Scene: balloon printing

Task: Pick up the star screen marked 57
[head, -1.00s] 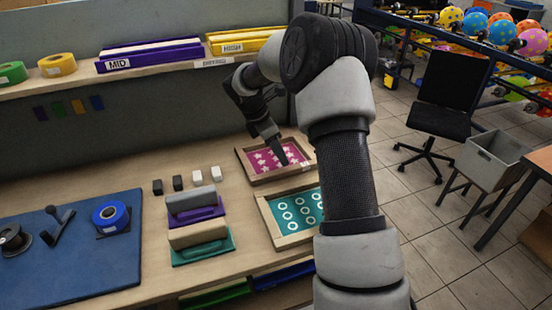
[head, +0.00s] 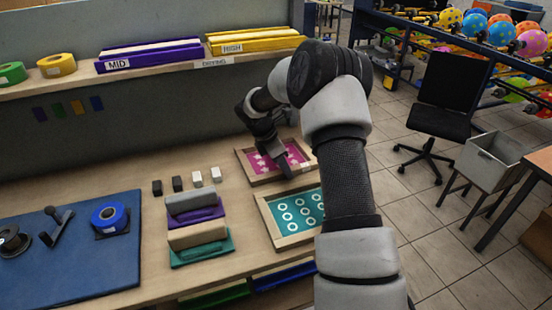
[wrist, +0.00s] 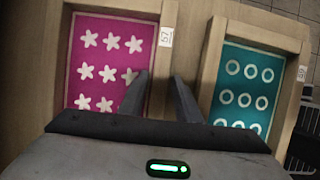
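The star screen (head: 262,164) is a wooden frame around a magenta mesh with pale stars, lying on the bench. In the wrist view the star screen (wrist: 110,58) is at left, with a small tag reading 57 (wrist: 166,37) on its right rail. My gripper (head: 288,172) is over the right side of this screen in the head view. In the wrist view the two fingers of my gripper (wrist: 159,80) are apart, with the screen's right rail showing between them. Nothing is held. Whether the fingers touch the rail cannot be told.
A teal screen with rings (head: 297,212) lies close beside the star screen. Two squeegees (head: 194,204) and several small blocks (head: 197,179) stand to the left. A blue mat (head: 80,250) holds tape. A shelf (head: 150,68) runs above the bench's back.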

